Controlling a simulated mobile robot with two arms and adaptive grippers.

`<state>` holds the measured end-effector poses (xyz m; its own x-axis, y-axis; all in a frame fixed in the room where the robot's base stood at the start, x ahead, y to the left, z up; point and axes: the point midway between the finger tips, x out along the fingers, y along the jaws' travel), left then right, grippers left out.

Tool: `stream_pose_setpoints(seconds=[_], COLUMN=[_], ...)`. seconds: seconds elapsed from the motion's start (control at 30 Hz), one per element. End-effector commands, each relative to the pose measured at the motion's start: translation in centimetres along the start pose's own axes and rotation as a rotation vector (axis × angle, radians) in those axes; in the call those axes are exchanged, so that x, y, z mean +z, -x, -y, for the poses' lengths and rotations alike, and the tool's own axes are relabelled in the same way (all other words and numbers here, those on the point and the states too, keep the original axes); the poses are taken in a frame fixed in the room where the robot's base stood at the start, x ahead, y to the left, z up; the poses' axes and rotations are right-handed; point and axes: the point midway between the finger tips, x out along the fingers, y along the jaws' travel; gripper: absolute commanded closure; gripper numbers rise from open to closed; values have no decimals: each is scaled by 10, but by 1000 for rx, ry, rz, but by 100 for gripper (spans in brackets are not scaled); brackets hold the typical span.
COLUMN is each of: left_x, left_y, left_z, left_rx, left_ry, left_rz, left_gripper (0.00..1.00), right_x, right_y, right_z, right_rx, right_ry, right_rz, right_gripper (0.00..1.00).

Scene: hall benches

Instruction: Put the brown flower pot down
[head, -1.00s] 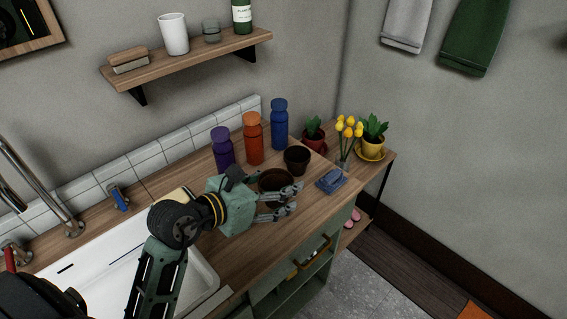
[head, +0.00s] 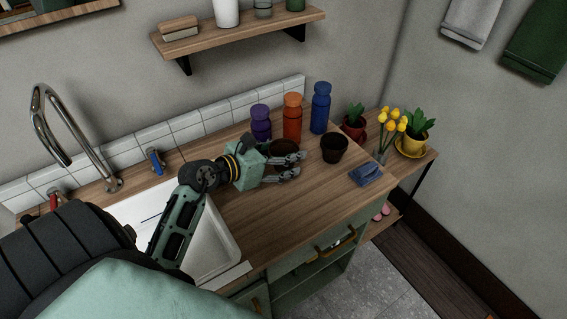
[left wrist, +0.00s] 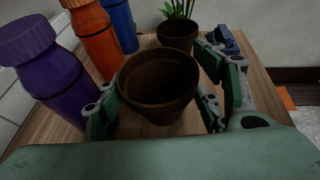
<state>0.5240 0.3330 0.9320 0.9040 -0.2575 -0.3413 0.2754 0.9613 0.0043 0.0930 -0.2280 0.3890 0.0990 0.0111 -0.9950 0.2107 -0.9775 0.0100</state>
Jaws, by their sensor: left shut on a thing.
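My left gripper (head: 296,164) is shut on a brown flower pot (head: 284,146), which is upright and empty, just in front of the bottles. In the left wrist view the pot (left wrist: 158,84) stands between the two fingers of the gripper (left wrist: 155,112). The fingers hide part of its side in the head view. I cannot tell whether its base touches the wooden counter (head: 300,205). A second, darker pot (head: 334,149) stands on the counter to its right. My right gripper is not in view.
Purple (head: 261,123), orange (head: 292,119) and blue (head: 320,108) bottles stand close behind the held pot. A sink (head: 215,255) is at left. The counter's front middle is clear.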

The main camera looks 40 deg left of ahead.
Motion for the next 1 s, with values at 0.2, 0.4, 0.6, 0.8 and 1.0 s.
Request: stream_pose_setpoints(seconds=[0.2, 0.4, 0.6, 0.8, 1.0], left_x=[-30, -35, -38, -38, -38], left_y=[-11, -13, -13, -13, -13], left_z=[1, 1, 1, 1, 1], left_rx=[-1, 0, 0, 0, 0], left_ry=[5, 2, 1, 2, 2], left_rz=[-3, -1, -2, -2, -2], left_gripper=[64, 64, 64, 25, 20], right_x=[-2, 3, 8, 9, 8], right_y=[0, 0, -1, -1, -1], right_z=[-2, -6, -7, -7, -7], right_rx=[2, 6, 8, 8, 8], right_ry=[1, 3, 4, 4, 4], right_rz=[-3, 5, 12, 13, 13], right_gripper=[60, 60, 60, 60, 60])
